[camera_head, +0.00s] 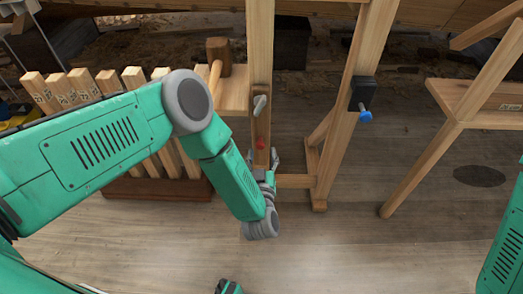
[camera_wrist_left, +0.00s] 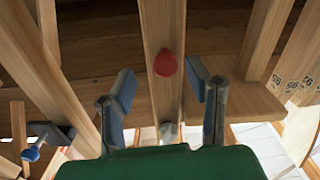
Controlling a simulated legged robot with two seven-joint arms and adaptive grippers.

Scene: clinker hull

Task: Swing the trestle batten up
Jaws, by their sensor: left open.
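The trestle batten (camera_head: 262,126) is a narrow wooden strip hanging upright against the front of a trestle post (camera_head: 259,45). A red knob (camera_head: 261,144) sits on its lower part, below a grey lever (camera_head: 259,103). My left gripper (camera_head: 262,158) is at the batten's lower end, just below the knob. In the left wrist view, the open fingers (camera_wrist_left: 160,78) stand on both sides of the batten (camera_wrist_left: 163,25) and its red knob (camera_wrist_left: 166,63), with gaps visible. My right gripper is out of view.
A second post (camera_head: 352,80) with a black clamp and blue knob (camera_head: 365,115) stands to the right. A mallet (camera_head: 218,60) rests on a ledge at left, beside several numbered wooden slats (camera_head: 83,83). Another trestle (camera_head: 455,115) stands far right. The floor (camera_head: 340,245) in front is clear.

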